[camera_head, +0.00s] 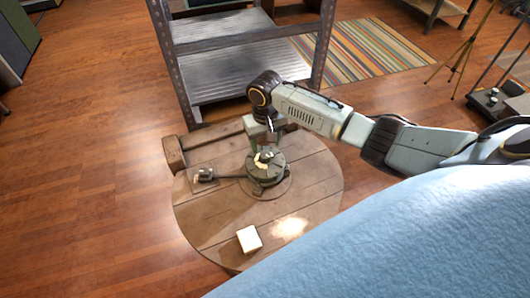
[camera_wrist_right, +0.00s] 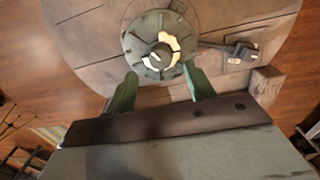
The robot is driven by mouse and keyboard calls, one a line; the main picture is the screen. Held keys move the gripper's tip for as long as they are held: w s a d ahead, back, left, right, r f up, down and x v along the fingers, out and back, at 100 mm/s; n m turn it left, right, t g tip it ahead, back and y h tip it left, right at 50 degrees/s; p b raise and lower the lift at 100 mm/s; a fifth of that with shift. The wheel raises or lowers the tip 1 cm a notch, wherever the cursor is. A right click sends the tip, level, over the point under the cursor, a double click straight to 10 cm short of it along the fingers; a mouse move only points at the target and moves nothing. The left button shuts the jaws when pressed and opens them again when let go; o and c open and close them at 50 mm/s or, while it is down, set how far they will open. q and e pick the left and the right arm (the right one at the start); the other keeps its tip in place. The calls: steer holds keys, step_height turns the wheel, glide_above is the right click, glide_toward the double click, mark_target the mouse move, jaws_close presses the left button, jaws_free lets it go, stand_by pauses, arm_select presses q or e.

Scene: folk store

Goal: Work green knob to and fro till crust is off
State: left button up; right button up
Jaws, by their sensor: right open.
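The grey-green round knob (camera_head: 272,172) stands near the middle of a round wooden table (camera_head: 215,228). Cream-coloured crust (camera_head: 262,157) lies in patches on its top. In the right wrist view the knob (camera_wrist_right: 134,42) shows from above, slotted, with pale crust (camera_wrist_right: 172,42) around its centre. My right gripper (camera_head: 270,135) is just behind the knob, pointing down at it. In the right wrist view its two green fingers (camera_wrist_right: 161,88) are spread and empty, with the knob beyond their tips. Whether they touch it I cannot tell. My left gripper is not in view.
A dark arm runs from the knob's base to a small dark fitting (camera_head: 205,175). A wooden block (camera_head: 174,154) sits at the table's left edge, and a cream block (camera_head: 249,239) lies at the front. A metal shelf (camera_head: 225,84) stands close behind the table.

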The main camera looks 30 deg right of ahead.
mark_target(265, 155)
step_height(265, 155, down, 4)
steer(key=shift+f+b, duration=0.1)
steer(key=shift+b, duration=0.2)
steer(key=shift+f, duration=0.45)
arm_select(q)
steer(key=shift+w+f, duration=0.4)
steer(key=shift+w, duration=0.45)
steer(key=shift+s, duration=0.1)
arm_select(e)
steer(key=shift+c, duration=0.9)
steer(key=c, duration=0.8)
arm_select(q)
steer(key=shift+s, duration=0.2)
